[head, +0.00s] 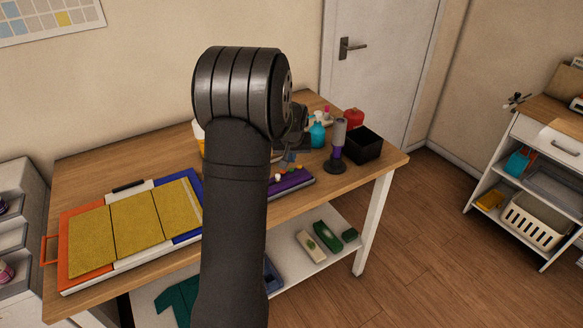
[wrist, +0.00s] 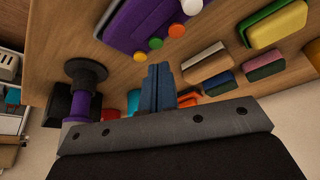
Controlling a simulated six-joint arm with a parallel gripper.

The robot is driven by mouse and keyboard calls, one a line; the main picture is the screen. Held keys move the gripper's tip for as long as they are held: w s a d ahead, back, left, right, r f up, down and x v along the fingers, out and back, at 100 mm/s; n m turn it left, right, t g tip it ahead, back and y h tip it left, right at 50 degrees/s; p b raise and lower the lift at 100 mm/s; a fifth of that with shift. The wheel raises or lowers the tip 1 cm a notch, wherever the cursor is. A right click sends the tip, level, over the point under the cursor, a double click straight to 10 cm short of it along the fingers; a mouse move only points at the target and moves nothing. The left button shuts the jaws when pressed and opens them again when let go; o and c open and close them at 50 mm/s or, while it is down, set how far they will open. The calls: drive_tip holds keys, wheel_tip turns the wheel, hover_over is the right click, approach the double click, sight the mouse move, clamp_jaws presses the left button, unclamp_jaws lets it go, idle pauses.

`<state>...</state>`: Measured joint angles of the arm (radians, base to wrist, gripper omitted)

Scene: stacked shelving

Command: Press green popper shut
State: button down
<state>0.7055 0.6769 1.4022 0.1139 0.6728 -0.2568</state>
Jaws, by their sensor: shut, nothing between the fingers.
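A purple popper board (wrist: 140,18) lies on the wooden table. In the wrist view, a row of round coloured poppers runs along its edge. In the head view the purple board (head: 292,185) is partly hidden by my arm, and I cannot make out the green popper there.
A purple-and-grey upright thing on a black base (head: 336,163) stands near the board, beside a black open box (head: 362,144). A teal bottle (head: 317,133) and red jar (head: 353,118) stand behind. Several coloured blocks (wrist: 206,67) lie close to my gripper. A yellow-panelled board (head: 135,228) lies left.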

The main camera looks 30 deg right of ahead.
wheel_tip(320, 180, up, 4)
drive_tip(key=shift+r, duration=0.25)
idle(0.5)
drive_tip(key=shift+f, duration=3.5)
drive_tip(key=shift+r, duration=4.9)
wheel_tip(320, 180, up, 11)
drive_tip(key=n+g+h, duration=0.2)
drive_tip(key=n, duration=0.4)
hover_over(291, 170)
drive_tip(key=s+a, duration=0.4)
drive_tip(key=a, duration=0.1)
drive_tip(key=shift+s+d, duration=0.1)
drive_tip(key=shift+s, duration=0.05)
